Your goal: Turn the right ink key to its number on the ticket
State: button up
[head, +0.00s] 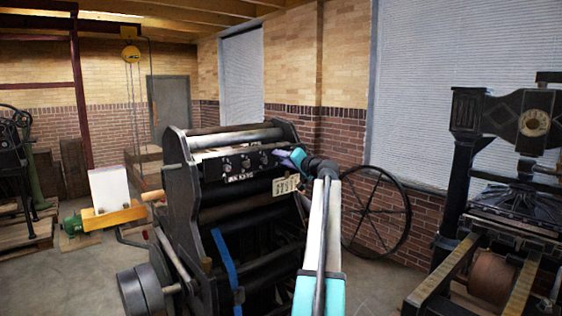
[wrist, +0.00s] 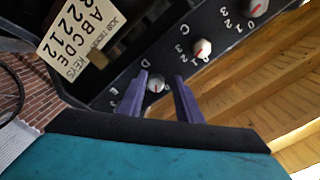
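The press's black key panel (head: 240,163) shows in the head view with a row of ink keys. In the wrist view the key by the letter D (wrist: 156,85) lies between the two purple fingers of my gripper (wrist: 162,78). The fingers are apart, one on each side of this key; contact cannot be told. The key by C (wrist: 201,48) has a red pointer. A letter E shows left of the fingers; its key is hidden. The cream job ticket (wrist: 82,35) lists letters and numbers, tilted and partly cut off. It also hangs at the press's right in the head view (head: 286,185).
Another ink key (wrist: 256,7) is at the wrist view's top edge. A large spoked wheel (head: 376,210) stands right of the press, near the brick wall. Another press (head: 495,215) stands at far right. Floor shows between them.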

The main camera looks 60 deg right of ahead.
jog(key=shift+o, duration=0.3)
jog(key=shift+s+f, duration=0.15)
jog(key=shift+f, duration=0.05)
jog(key=shift+s, duration=0.1)
jog(key=b+v, duration=0.4)
jog(key=v, duration=0.9)
jog(key=shift+s+a, duration=0.15)
jog(key=shift+s, duration=0.1)
jog(key=shift+r, duration=0.1)
